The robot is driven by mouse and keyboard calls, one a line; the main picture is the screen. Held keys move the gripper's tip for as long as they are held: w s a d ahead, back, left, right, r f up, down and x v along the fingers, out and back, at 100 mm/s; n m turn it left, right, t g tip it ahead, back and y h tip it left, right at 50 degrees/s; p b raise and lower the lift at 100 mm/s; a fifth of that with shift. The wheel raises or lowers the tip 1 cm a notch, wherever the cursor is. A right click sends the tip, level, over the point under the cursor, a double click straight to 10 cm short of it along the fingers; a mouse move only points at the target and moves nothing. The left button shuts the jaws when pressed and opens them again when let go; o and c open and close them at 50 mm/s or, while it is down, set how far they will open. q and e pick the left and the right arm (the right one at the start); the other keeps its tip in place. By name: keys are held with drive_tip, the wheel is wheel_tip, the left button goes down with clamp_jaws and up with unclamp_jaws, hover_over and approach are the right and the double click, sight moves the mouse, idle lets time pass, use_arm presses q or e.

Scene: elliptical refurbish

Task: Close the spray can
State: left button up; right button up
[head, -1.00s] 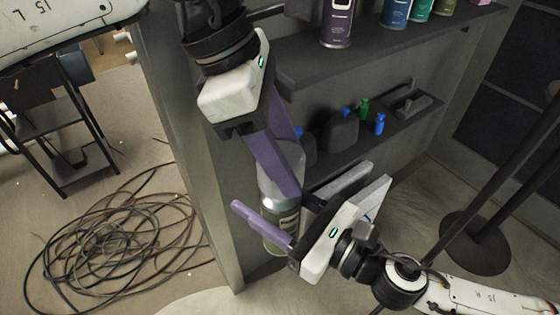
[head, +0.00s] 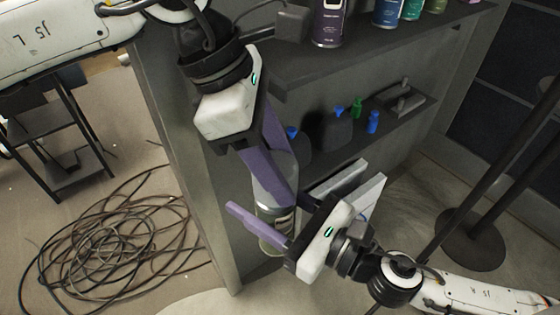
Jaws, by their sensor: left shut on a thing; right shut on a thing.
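The spray can is upright in front of the shelf unit, with a greenish body (head: 284,219) and a dark label. A pale grey translucent cap (head: 261,190) is at its top. My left gripper (head: 284,188) comes from above, its purple fingers shut on the cap. My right gripper (head: 256,217) comes from the lower right, its purple fingers shut around the can body. One finger passes in front of the can; the other is mostly hidden. The fingers partly cover the seam between cap and body, so I cannot tell how fully the cap is seated.
A dark shelf unit (head: 350,60) holds coloured cans above, including a purple one (head: 328,22), and small blue and green bottles (head: 357,107) below. White boxes (head: 370,193) stand behind my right gripper. Coiled cables (head: 100,250) lie on the left floor. A round-based stand (head: 470,240) is at right.

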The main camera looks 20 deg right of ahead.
use_arm(q)
drive_tip(key=shift+f, duration=0.6)
drive_tip(key=o, duration=1.1)
drive_tip(key=v, duration=1.2)
drive_tip(key=shift+f, duration=0.1)
